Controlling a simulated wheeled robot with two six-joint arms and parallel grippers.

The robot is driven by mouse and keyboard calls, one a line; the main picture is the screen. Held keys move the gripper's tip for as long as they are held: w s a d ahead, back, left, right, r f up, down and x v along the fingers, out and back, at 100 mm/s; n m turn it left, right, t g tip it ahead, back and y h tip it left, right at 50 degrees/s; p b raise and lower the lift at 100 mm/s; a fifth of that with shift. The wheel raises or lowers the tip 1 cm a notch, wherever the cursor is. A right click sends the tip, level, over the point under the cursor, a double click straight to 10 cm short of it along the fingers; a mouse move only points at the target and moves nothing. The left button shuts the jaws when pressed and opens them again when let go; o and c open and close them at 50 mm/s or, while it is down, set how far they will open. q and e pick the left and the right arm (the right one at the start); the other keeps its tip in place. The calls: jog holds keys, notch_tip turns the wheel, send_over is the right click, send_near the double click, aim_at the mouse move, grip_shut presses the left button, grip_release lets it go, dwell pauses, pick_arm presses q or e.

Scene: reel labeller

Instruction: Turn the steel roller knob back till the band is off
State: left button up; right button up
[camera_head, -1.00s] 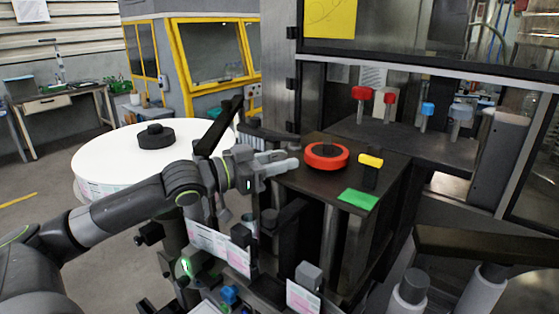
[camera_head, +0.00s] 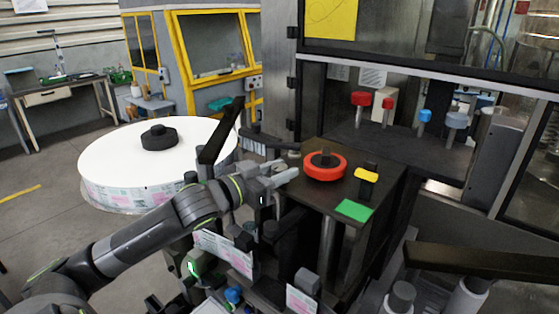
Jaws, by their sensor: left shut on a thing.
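My left gripper (camera_head: 284,176) reaches in from the left, at the left edge of the dark machine top. It is shut on the steel roller knob, which its grey fingers almost wholly hide. The fingertips are just left of the red ring dial (camera_head: 324,166) and look apart from it. I cannot make out the band or how far the knob is turned. A large white reel (camera_head: 108,160) with a printed label strip around its side lies behind my left arm. My right gripper is not in view.
A yellow-topped knob (camera_head: 366,174) and a green pad (camera_head: 354,210) sit right of the red dial. A black bar (camera_head: 220,132) rises close behind my left wrist. Red and blue knobs (camera_head: 425,116) stand on a rear shelf. Dark framing crowds the lower right.

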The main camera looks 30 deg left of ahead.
pick_arm(q)
jog(key=shift+d+r+n+y+p, duration=0.1)
jog(key=shift+r+n+y+p, duration=0.1)
jog(key=shift+n+y+p, duration=1)
jog(key=shift+f+n+t+y, duration=0.15)
jog(key=shift+n+t+y, duration=0.25)
jog(key=shift+y, duration=0.9)
jog(key=shift+n+y, duration=0.3)
jog(key=shift+y, duration=0.2)
jog(key=o, duration=1)
jog(key=shift+f, duration=0.1)
